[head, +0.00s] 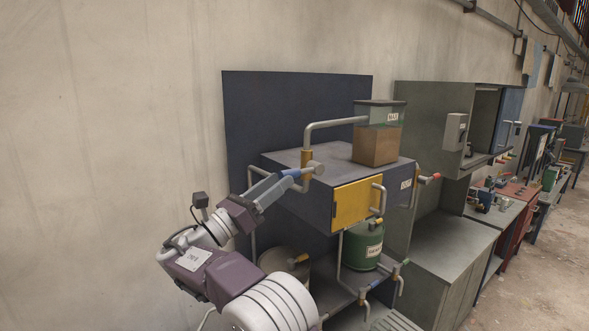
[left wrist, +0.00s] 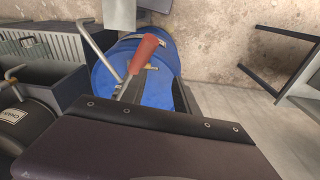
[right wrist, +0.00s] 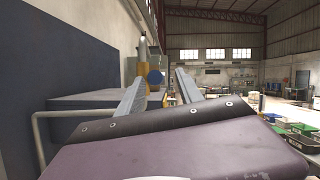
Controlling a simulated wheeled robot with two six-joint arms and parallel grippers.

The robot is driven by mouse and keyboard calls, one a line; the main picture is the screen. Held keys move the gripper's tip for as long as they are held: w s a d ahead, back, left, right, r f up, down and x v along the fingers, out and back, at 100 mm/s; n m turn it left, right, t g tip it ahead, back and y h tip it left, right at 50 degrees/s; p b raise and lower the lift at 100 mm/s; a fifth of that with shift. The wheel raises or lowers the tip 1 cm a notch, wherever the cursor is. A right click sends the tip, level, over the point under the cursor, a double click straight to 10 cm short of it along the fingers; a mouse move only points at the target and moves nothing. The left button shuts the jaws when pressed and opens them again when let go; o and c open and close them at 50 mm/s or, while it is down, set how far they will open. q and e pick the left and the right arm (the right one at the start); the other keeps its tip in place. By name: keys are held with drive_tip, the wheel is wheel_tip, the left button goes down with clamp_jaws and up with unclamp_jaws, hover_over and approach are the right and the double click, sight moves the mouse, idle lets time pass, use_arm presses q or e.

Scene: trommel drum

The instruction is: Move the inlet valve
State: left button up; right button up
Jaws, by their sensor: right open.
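The likely inlet valve (head: 306,172) sits on the pipe at the top left of the cabinet, with a yellow collar, a grey body and a blue handle (head: 290,174). My right gripper (head: 281,181) is at the blue handle, its fingers pointing toward the valve. In the right wrist view its two grey fingers are apart, with the round blue handle end (right wrist: 154,77) showing between them; contact cannot be told. My left gripper (left wrist: 150,115) shows only in the left wrist view, as a dark body below a red handle (left wrist: 146,50); its fingers are unclear.
The dark cabinet (head: 289,158) carries a tank (head: 377,145) and a yellow panel (head: 352,204). A green vessel (head: 362,247) stands below. A red-handled valve (head: 431,178) is on the right side. A blue drum (left wrist: 165,85) lies beyond my left gripper.

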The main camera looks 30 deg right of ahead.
sight(290, 172)
drive_tip(key=x, duration=0.4)
drive_tip(key=shift+d+f, duration=0.1)
drive_tip(key=shift+d, duration=0.1)
drive_tip(key=w+d, duration=0.1)
drive_tip(key=d, duration=0.1)
drive_tip(key=w+d, duration=0.1)
drive_tip(key=d, duration=0.1)
drive_tip(key=shift+w+p, duration=0.1)
drive_tip(key=shift+p, duration=0.2)
drive_tip(key=shift+s+a+r, duration=0.2)
drive_tip(key=shift+s+a, duration=0.15)
drive_tip(key=shift+a, duration=0.15)
drive_tip(key=shift+s+a+r, duration=0.15)
drive_tip(key=shift+s+a, duration=0.1)
drive_tip(key=shift+a, duration=0.05)
drive_tip(key=shift+c, duration=0.9)
drive_tip(key=c, duration=0.5)
drive_tip(key=shift+w, duration=0.15)
clamp_jaws()
use_arm(q)
drive_tip(key=shift+w+d+r, duration=0.25)
drive_tip(key=shift+w, duration=0.05)
